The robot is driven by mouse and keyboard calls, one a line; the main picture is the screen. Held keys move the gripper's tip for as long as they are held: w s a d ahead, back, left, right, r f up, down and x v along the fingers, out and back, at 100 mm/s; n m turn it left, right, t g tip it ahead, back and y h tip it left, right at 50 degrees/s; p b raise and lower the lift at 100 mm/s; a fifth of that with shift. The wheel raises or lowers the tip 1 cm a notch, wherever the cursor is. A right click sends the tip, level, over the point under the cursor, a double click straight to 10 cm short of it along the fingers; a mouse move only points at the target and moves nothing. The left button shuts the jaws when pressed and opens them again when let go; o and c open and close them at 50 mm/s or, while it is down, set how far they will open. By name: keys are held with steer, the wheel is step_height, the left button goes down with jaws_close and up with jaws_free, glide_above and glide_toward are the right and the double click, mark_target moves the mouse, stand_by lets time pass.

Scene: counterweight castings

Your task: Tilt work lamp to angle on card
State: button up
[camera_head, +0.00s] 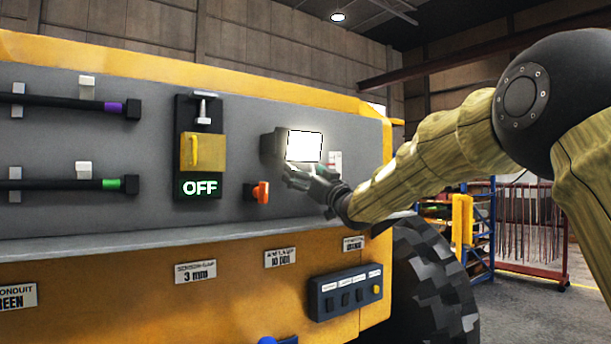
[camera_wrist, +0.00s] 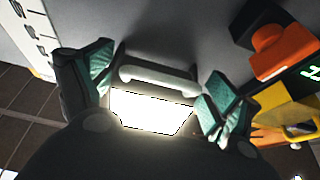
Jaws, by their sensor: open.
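The work lamp (camera_head: 304,147) is on the grey panel, its face lit bright white. In the wrist view the lit face (camera_wrist: 150,112) lies between my fingers, with a pale rounded bar (camera_wrist: 160,75) beside it. My gripper (camera_head: 303,178) is just below the lamp in the head view. In the wrist view my gripper (camera_wrist: 157,88) is open, its teal-padded fingers on either side of the bar, apart from it. A white card (camera_head: 335,160) with small markings is right of the lamp; it also shows in the wrist view (camera_wrist: 32,38). Its text is too small to read.
An orange knob (camera_head: 261,192) sits left of my gripper. A grey ledge (camera_head: 180,242) runs below. A large tyre (camera_head: 432,285) stands at lower right.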

steer(key=shift+a+f, duration=0.1)
steer(key=shift+a, duration=0.05)
steer(key=v, duration=1.2)
steer(key=shift+d, duration=0.2)
steer(key=shift+s, duration=0.15)
